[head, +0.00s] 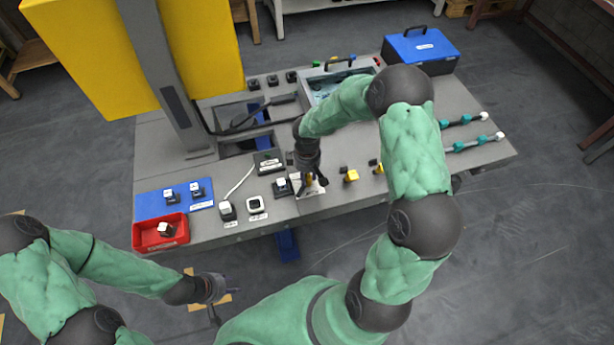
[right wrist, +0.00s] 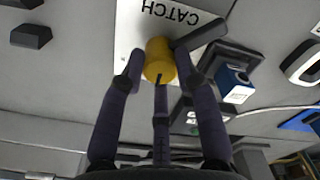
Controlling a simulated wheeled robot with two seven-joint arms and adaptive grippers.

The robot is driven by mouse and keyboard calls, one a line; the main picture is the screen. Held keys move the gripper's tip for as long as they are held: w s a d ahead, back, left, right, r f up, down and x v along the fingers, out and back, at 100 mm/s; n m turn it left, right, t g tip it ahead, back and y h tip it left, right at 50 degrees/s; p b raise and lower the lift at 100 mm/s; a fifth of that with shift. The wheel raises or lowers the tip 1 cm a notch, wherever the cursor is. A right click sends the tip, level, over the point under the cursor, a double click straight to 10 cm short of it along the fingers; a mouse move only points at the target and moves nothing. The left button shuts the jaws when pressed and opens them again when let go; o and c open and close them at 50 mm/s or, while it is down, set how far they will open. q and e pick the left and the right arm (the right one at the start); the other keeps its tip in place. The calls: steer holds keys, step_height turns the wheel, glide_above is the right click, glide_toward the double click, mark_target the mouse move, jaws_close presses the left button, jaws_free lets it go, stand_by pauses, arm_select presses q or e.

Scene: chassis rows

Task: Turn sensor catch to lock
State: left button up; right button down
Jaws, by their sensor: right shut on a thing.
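The sensor catch is a yellow round knob (right wrist: 160,60) with a dark lever (right wrist: 201,35) beside it, on a white plate (right wrist: 133,28) lettered CATCH. In the right wrist view my right gripper (right wrist: 162,75) has its dark fingers closed around the knob. In the head view my right gripper (head: 313,184) reaches down onto the catch plate and mostly covers it. A blue and white sensor block (right wrist: 236,86) sits in a dark holder beside the catch. My left gripper (head: 226,303) is low at the left, off the table, with its fingers spread and empty.
A red tray (head: 148,237) and a blue mat (head: 150,203) with small modules lie at the table's left. More yellow knobs (head: 351,176) stand right of the catch. A blue toolbox (head: 440,58) is at the back right. My right forearm hides part of the table.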

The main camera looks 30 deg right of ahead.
mark_target(307, 177)
steer(key=m+b, duration=0.2)
steer(key=m, duration=0.3)
steer(key=shift+f+m, duration=0.1)
steer(key=shift+m, duration=0.2)
steer(key=shift+m+b, duration=0.55)
steer(key=shift+m, duration=1.35)
steer(key=c, duration=0.9)
jaws_free()
step_height(307, 177, up, 12)
